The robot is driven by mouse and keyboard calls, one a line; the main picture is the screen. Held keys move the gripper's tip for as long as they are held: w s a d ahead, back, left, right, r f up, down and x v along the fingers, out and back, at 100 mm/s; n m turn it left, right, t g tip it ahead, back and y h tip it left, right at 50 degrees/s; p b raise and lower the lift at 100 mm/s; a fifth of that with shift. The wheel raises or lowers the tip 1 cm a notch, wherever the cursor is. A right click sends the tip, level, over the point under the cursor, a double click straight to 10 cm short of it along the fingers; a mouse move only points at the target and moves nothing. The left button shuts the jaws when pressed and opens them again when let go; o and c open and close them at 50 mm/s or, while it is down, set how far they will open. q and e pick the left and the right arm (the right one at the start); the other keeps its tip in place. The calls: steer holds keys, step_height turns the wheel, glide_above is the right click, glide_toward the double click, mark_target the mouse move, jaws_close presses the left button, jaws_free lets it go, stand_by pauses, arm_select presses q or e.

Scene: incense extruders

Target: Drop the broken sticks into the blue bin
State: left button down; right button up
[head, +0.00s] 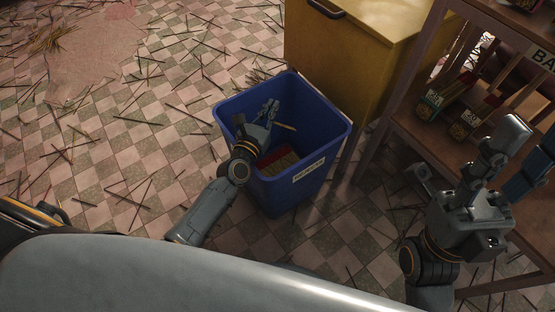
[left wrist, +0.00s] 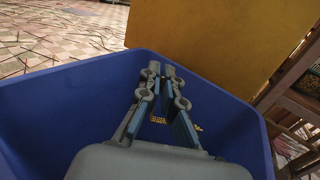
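The blue bin (head: 230,112) stands upright on the floor with a white label on its front; its wall also surrounds the lower part of the left wrist view (left wrist: 50,105). My left gripper (head: 271,106) reaches over the near rim into the bin's mouth. In the left wrist view its fingers (left wrist: 162,72) are a little apart, with no stick visible between them. A short yellowish stick piece (head: 286,127) shows inside the bin beside the fingers. A red and tan item (head: 280,162) lies deeper inside, partly hidden. My right gripper (head: 516,150) is open and empty near the shelf.
Many thin broken sticks (head: 150,70) lie scattered over the checkered floor, with a bundle (head: 50,38) at the far left. A yellow cabinet (head: 345,60) stands just behind the bin. A wooden shelf (head: 410,120) with small boxes (head: 445,95) is at right.

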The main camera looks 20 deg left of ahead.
arm_select(q)
steer(key=shift+f, duration=0.1)
steer(key=c, duration=1.4)
jaws_free()
steer(key=shift+c, duration=0.2)
step_height(320, 180, up, 7)
steer(key=p, duration=0.6)
steer(key=s+d+r+p, duration=0.1)
steer(key=s+r+p, duration=0.4)
steer(key=r+p, duration=0.5)
steer(key=s+d+r+p, duration=0.2)
steer(key=s+r+p, duration=0.4)
steer(key=r+p, duration=0.4)
step_height(320, 180, up, 4)
steer(key=shift+s, duration=0.2)
